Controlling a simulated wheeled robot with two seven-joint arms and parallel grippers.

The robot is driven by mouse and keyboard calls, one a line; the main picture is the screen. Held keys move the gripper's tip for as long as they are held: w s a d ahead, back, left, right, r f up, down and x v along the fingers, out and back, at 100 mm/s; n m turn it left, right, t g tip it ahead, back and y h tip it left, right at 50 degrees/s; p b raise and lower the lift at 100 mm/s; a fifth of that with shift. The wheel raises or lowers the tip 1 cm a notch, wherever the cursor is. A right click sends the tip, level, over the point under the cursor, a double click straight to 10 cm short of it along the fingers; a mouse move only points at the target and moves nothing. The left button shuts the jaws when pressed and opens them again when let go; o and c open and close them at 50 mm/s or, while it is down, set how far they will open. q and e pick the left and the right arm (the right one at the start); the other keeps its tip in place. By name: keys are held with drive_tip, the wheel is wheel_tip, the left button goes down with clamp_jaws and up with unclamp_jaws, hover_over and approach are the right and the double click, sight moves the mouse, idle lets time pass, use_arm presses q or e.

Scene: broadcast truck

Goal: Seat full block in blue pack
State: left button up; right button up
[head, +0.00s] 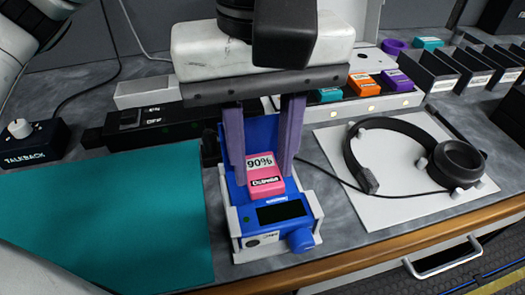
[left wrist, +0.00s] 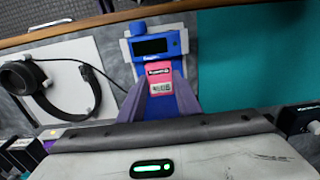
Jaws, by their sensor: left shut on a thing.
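A pink block (head: 264,184) with a "90%" label sits low between the purple fingers of my left gripper (head: 263,178), which is shut on it. The blue pack (head: 240,200) stands upright in a white holder, with a dark screen and a round blue knob at its front. The block is at the pack's bay, behind the screen part. I cannot tell whether it is fully down. The left wrist view also shows the pink block (left wrist: 160,78) between the fingers and the blue pack (left wrist: 153,30) beyond. My right gripper is not in view.
A teal mat (head: 110,220) lies left, with a talkback box (head: 35,143) behind it. A headset (head: 410,150) lies on a white board at right. Teal, orange (head: 364,84) and purple blocks sit in a charger behind. Dark slotted racks (head: 460,70) stand back right.

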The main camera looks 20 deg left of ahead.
sight(263, 172)
use_arm(q)
drive_tip(key=shift+f+b, duration=0.6)
drive_tip(key=shift+f, duration=0.1)
drive_tip(key=o, duration=1)
wheel_tip(263, 172, up, 10)
drive_tip(key=p, duration=0.2)
drive_tip(key=shift+r+p, duration=0.2)
drive_tip(key=shift+p, duration=0.15)
